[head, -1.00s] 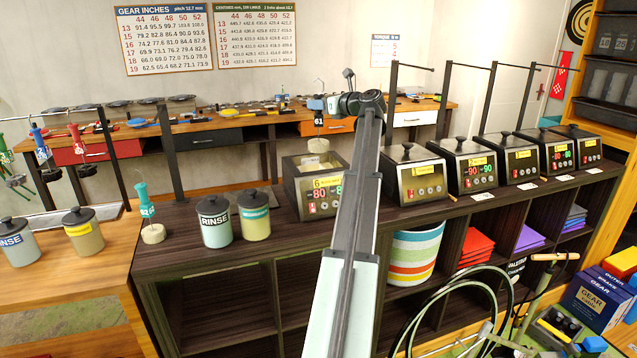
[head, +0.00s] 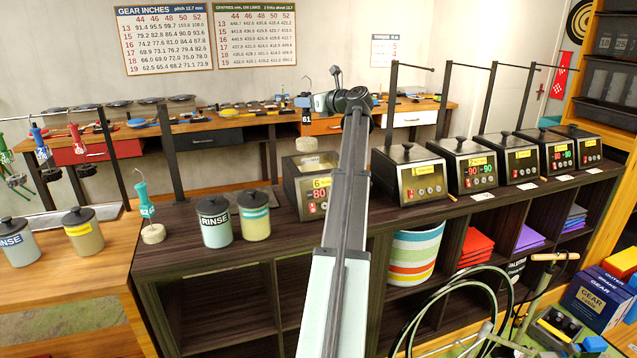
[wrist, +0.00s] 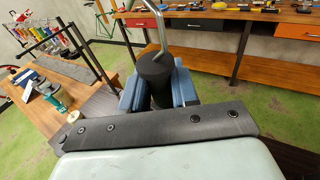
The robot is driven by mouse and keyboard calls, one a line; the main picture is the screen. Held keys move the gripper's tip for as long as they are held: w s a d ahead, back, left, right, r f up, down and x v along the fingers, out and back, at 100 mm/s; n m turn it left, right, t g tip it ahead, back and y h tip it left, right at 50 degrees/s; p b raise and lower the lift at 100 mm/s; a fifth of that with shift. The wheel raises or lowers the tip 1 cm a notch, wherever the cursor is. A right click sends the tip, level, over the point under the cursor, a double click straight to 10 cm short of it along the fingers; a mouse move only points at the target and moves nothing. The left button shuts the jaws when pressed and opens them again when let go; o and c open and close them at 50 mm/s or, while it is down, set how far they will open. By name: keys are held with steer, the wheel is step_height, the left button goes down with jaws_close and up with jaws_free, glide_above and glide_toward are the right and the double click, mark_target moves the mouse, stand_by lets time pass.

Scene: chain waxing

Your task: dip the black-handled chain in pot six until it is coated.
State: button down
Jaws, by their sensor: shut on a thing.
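My gripper (wrist: 157,92) is shut on the black handle (wrist: 155,70), which has a metal hook at its top. In the head view the handle (head: 306,116) bears a label that looks like 61. A pale, round, flat chain bundle (head: 307,144) hangs below it, above the open top of pot six (head: 312,190). The bundle seems clear of the pot's rim. Pot six is a grey box with a yellow label 6 and a red display, its right side hidden by my arm. In the wrist view the bundle is hidden.
Lidded pots (head: 410,178) stand in a row to the right. A rinse jar (head: 214,222) and a second jar (head: 255,215) stand left of pot six. A teal-handled chain (head: 147,212) stands farther left. Dark posts (head: 390,105) with rods rise behind the lidded pots.

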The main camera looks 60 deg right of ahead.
steer(key=w+a, duration=0.7)
steer(key=w, duration=0.1)
steer(key=shift+w, duration=0.3)
stand_by(0.5)
